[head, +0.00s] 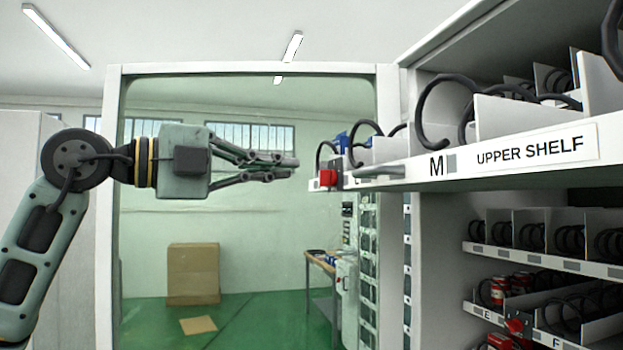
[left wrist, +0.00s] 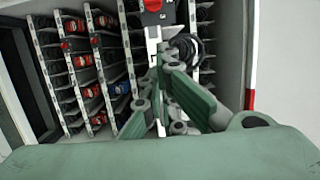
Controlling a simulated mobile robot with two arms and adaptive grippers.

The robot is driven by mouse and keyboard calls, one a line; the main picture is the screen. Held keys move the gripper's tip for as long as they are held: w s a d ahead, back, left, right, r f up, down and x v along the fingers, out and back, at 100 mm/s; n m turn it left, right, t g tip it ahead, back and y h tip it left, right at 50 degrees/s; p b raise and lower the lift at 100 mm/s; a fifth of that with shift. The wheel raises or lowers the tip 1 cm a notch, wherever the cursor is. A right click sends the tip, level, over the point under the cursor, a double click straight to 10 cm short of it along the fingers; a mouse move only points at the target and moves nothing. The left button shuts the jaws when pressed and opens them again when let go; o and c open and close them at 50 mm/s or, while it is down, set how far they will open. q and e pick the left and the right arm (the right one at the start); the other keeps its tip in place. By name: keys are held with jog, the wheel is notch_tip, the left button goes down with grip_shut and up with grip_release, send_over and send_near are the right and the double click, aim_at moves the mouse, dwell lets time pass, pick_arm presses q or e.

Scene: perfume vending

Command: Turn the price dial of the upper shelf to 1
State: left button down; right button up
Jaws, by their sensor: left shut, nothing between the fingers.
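The upper shelf (head: 455,168) juts in from the right in the head view, with an "UPPER SHELF" label and a letter M on its front edge. A red dial (head: 327,178) sits near the left end of that edge. In the left wrist view the red dial (left wrist: 153,5) is at the top, partly cut off; its number is too small to read. My left gripper (head: 295,166) is shut and empty, its fingers pointing right, a little left of the dial and apart from it in the head view. My right gripper is not in view.
Black spiral coils (head: 445,108) and white dividers stand on the upper shelf. Lower shelves (head: 490,312) hold red cans and another red dial (head: 516,327). A cardboard box (head: 193,272) and a table (head: 322,264) are in the background. Open space surrounds my left gripper.

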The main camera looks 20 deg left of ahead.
aim_at(327, 178)
pick_arm(q)
jog(key=w+d+p, duration=0.1)
jog(key=w, duration=0.2)
jog(key=w+d+p, duration=0.2)
jog(key=w, duration=0.1)
jog(key=w+d+p, duration=0.2)
jog(key=w, duration=0.2)
jog(key=shift+w+r, duration=0.1)
jog(key=shift+w+a, duration=0.3)
jog(key=shift+a, duration=0.15)
jog(key=shift+d, duration=0.1)
jog(key=shift+d, duration=0.1)
jog(key=shift+w+n+p, duration=0.2)
jog(key=shift+n+p, duration=0.2)
jog(key=shift+p, duration=0.05)
